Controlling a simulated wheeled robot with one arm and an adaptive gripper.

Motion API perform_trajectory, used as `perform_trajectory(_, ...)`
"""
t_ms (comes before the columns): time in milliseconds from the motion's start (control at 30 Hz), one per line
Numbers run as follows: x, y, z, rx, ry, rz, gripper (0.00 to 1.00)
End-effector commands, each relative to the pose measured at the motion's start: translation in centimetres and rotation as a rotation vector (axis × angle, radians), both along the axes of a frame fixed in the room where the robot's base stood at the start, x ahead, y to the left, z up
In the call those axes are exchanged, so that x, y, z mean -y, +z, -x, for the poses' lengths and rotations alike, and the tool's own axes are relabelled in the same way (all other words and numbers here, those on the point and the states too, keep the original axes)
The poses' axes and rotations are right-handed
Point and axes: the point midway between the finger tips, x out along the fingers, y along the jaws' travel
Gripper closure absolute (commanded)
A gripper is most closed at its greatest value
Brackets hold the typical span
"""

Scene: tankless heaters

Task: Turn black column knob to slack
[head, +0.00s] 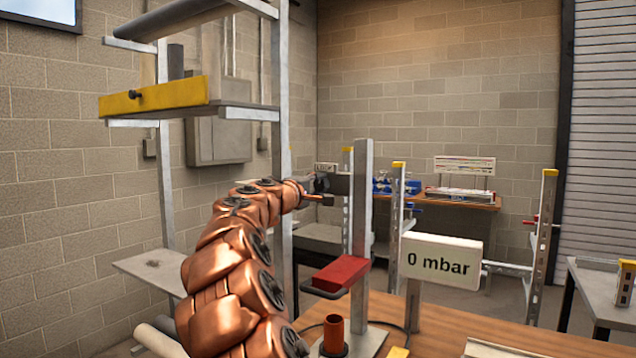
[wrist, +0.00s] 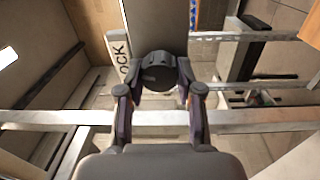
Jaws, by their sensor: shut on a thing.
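The black column knob (wrist: 158,72) is round and sits against the grey column in the wrist view. A white plate (wrist: 121,58) with letters reading "OCK" stands beside it, partly cut off by the column. My gripper (wrist: 158,80) is shut on the knob, with one finger on each side. In the head view, my gripper (head: 316,196) is at the upper part of the upright grey column (head: 361,225), and the knob is too small and dark there to make out its angle. The small label plate (head: 326,168) shows just above the gripper.
A sign (head: 441,260) reading "0 mbar" stands right of the column. A red block (head: 342,272) juts from the column above a brown cup (head: 333,334) on the wooden table (head: 510,336). A metal rack (head: 283,130) with a yellow-edged shelf (head: 155,96) stands left.

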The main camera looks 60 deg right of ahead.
Motion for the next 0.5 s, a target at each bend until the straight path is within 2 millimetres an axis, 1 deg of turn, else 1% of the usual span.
perform_trajectory(200,-0.02,0.07,-0.01,-0.033,0.000,0.003,0.99)
perform_trajectory(500,-0.02,0.04,-0.02,-0.036,0.000,0.003,0.99)
